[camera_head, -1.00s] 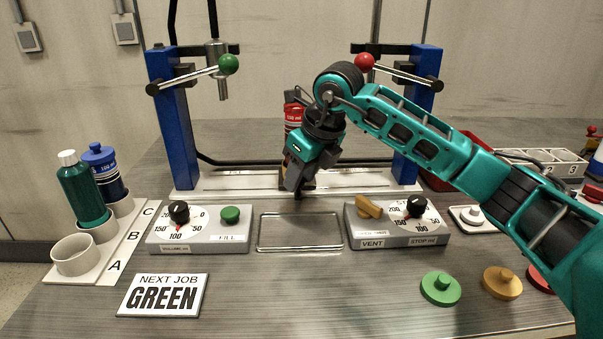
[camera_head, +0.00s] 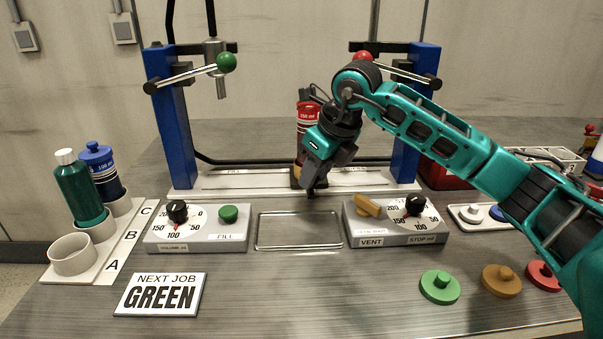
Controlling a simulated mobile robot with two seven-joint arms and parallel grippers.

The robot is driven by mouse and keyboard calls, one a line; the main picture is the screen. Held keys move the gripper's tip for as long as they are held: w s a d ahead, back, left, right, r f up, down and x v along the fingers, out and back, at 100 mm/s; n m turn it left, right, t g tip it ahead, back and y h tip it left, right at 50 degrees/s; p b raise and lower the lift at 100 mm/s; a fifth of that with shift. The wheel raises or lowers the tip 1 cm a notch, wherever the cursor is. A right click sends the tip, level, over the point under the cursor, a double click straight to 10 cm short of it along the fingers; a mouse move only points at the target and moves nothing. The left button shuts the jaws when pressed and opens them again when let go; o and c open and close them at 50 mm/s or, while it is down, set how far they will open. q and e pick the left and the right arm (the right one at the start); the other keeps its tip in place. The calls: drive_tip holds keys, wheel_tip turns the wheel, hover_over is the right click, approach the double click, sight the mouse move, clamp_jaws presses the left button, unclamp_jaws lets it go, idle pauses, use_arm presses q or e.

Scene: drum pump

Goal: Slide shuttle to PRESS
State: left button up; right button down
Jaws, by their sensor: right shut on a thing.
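The shuttle (camera_head: 296,180) sits on the pale rail (camera_head: 225,184) near mid-track, mostly hidden behind my right gripper. A red bottle (camera_head: 307,118) stands upright at the shuttle, its lower part also hidden. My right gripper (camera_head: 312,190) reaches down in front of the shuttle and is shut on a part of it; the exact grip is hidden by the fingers. The rail's left half carries a FILL label (camera_head: 236,172). A label on the right half, on the red-knob lever's side, is too small and partly covered to read. My left gripper is out of view.
Blue posts (camera_head: 177,120) (camera_head: 419,110) stand at both rail ends, with a green-knob lever (camera_head: 226,62) and a red-knob lever (camera_head: 362,56). Two control boxes (camera_head: 198,243) (camera_head: 398,240) flank an empty metal tray (camera_head: 299,247) in front. Bottles (camera_head: 80,190) stand in a rack at left.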

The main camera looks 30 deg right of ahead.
drive_tip(key=s+d, duration=0.1)
drive_tip(key=d, duration=0.2)
drive_tip(key=s+d+b, duration=0.1)
drive_tip(key=s+d, duration=0.1)
drive_tip(key=d, duration=0.1)
drive_tip(key=s+d+b, duration=0.1)
drive_tip(key=d, duration=0.3)
drive_tip(key=shift+s+f, duration=0.1)
drive_tip(key=shift+s, duration=0.3)
drive_tip(key=shift+s+d, duration=0.1)
drive_tip(key=shift+d, duration=0.15)
drive_tip(key=c, duration=0.9)
unclamp_jaws()
drive_tip(key=shift+s+d, duration=0.1)
drive_tip(key=shift+d, duration=0.05)
drive_tip(key=shift+c, duration=0.2)
drive_tip(key=shift+o, duration=0.6)
drive_tip(key=shift+a, duration=0.2)
